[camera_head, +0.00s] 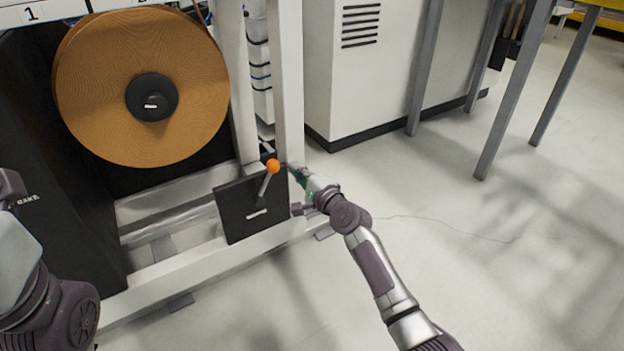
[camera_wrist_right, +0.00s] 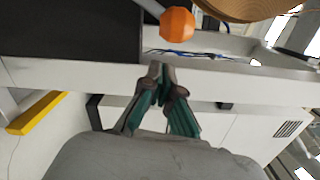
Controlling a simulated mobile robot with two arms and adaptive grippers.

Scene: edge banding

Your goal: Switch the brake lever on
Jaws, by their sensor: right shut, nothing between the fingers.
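The brake lever (camera_head: 264,185) is a short grey rod with an orange ball knob (camera_head: 272,166), standing up and tilted in front of a black panel (camera_head: 237,222) low on the white machine frame. In the right wrist view the orange knob (camera_wrist_right: 177,24) is near the top, beyond my fingertips. My right gripper (camera_head: 294,172) is just right of the knob in the head view. Its green-padded fingers (camera_wrist_right: 161,74) are closed together and empty, apart from the knob. My left arm shows at the lower left, but its fingers are not in view.
A large brown roll (camera_head: 185,90) with a black hub hangs on the machine above and left of the lever. A white frame post (camera_head: 289,90) stands behind the right gripper. A white cabinet (camera_head: 345,90) stands at the back.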

